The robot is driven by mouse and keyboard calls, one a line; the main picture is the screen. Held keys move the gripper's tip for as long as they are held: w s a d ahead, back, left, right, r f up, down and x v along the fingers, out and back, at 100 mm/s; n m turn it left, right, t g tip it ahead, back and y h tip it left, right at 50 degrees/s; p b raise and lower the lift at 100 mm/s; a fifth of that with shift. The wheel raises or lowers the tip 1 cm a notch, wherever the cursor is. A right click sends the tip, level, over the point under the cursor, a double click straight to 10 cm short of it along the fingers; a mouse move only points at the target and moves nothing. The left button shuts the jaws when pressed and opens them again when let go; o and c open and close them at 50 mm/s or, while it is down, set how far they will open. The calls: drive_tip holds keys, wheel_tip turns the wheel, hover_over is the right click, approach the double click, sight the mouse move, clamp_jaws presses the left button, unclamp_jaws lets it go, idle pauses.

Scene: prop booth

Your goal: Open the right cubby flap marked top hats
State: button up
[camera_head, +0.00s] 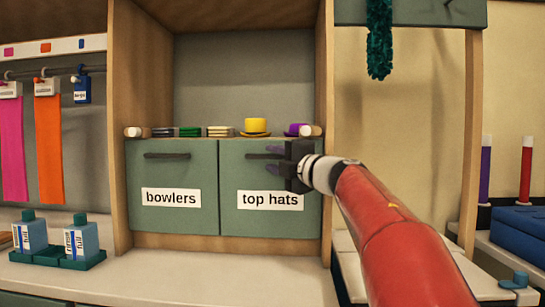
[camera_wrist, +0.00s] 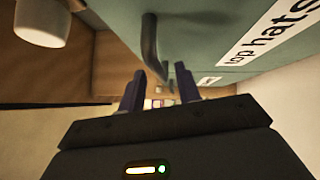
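The right cubby flap (camera_head: 240,205), green and labelled "top hats", is closed flush beside the left flap marked "bowlers" (camera_head: 140,210). Its dark bar handle (camera_head: 255,156) runs across its upper part. My gripper (camera_head: 273,158) is at the right end of that handle, coming from the right. In the wrist view, my gripper (camera_wrist: 160,92) has its two purple fingers apart. The handle (camera_wrist: 151,45) shows in line with the gap between them, and the flap (camera_wrist: 205,30) fills the top. Whether the fingers touch the handle cannot be told.
Hats, including a yellow one (camera_head: 256,126), stand on the shelf above the flaps. A pale round peg (camera_head: 310,131) sits close above my gripper and also shows in the wrist view (camera_wrist: 42,20). The counter (camera_head: 215,270) before the flaps is clear; bottles (camera_head: 85,240) stand left.

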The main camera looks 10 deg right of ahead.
drive_tip(key=shift+w+a+r, duration=0.1)
drive_tip(key=shift+w+a, duration=0.2)
drive_tip(key=shift+w, duration=0.2)
clamp_jaws()
